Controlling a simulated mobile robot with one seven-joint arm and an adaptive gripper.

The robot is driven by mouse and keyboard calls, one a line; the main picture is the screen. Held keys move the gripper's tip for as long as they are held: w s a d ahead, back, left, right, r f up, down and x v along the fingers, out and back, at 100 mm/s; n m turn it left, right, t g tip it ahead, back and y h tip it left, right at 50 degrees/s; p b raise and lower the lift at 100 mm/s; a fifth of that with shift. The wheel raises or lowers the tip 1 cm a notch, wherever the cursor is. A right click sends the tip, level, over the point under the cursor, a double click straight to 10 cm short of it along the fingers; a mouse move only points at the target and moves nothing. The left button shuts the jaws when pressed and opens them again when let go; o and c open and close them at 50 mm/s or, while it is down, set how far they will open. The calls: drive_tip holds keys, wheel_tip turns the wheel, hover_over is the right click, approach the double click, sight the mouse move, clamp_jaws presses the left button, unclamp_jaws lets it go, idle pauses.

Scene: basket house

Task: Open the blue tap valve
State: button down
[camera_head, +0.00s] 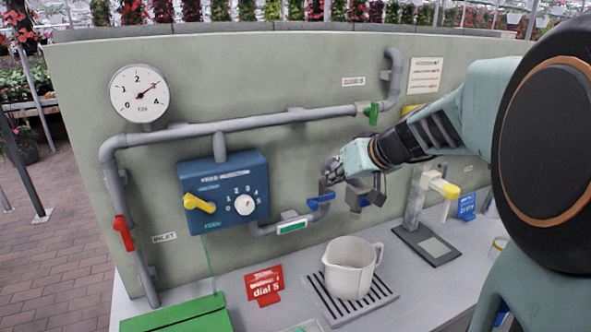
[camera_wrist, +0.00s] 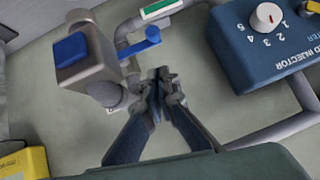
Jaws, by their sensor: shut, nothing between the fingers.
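The blue tap valve is a small blue lever (camera_head: 321,201) on the grey pipe, to the right of the blue injector box. In the wrist view the blue lever (camera_wrist: 141,44) sticks out sideways from the pipe, above and slightly left of my fingertips. My gripper (camera_head: 328,174) is in front of the wall panel, just above the lever in the head view. Its fingers (camera_wrist: 160,76) are shut and empty. I see a gap between fingertips and lever in the wrist picture; the depth between them is hard to judge.
A metal block with a blue face (camera_wrist: 70,48) stands close by the lever. The blue injector box (camera_head: 225,190) has a yellow lever and a white dial. A white jug (camera_head: 349,268) stands on a drip grate below.

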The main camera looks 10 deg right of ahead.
sight(313, 201)
drive_tip(key=f, duration=0.2)
drive_tip(key=w+a+f+b, duration=0.1)
drive_tip(key=f, duration=0.1)
drive_tip(key=w+f, duration=0.1)
drive_tip(key=f, duration=0.1)
drive_tip(key=shift+w+a+f, duration=0.1)
drive_tip(key=shift+w+a, duration=0.15)
drive_tip(key=shift+a, duration=0.1)
drive_tip(key=shift+a+f+b, duration=0.1)
drive_tip(key=shift+f+b, duration=0.05)
drive_tip(key=shift+b, duration=0.3)
drive_tip(key=shift+s, duration=0.1)
